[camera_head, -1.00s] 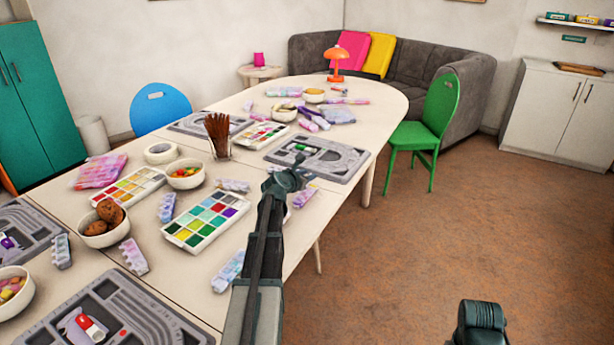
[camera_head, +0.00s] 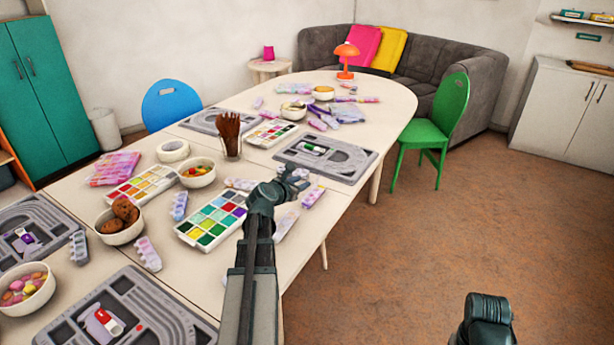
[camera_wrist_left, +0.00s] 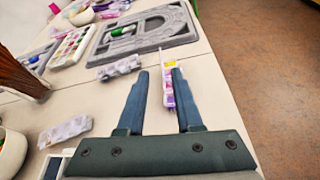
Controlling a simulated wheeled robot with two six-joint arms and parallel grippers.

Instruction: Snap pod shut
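Several small pastel pods with bumpy compartments lie on the table; one (camera_head: 148,253) is at the front left, another (camera_head: 179,206) beside the paint trays. My left gripper (camera_head: 290,185) is above the table's right edge. In the left wrist view its two fingers (camera_wrist_left: 160,70) are apart with nothing held. A purple and white pod (camera_wrist_left: 168,88) with a yellow patch lies beyond the fingers, partly behind the right one. A pale pod (camera_wrist_left: 119,67) lies left of the fingertips. I cannot tell which lids are open.
A grey bead board (camera_head: 345,170) lies beyond the left gripper; another (camera_head: 165,318) is at the front. A bead tray (camera_head: 190,238), a cup of brown sticks (camera_head: 230,135) and bowls crowd the table. A green chair (camera_head: 428,132) stands right. The floor (camera_head: 460,230) is clear.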

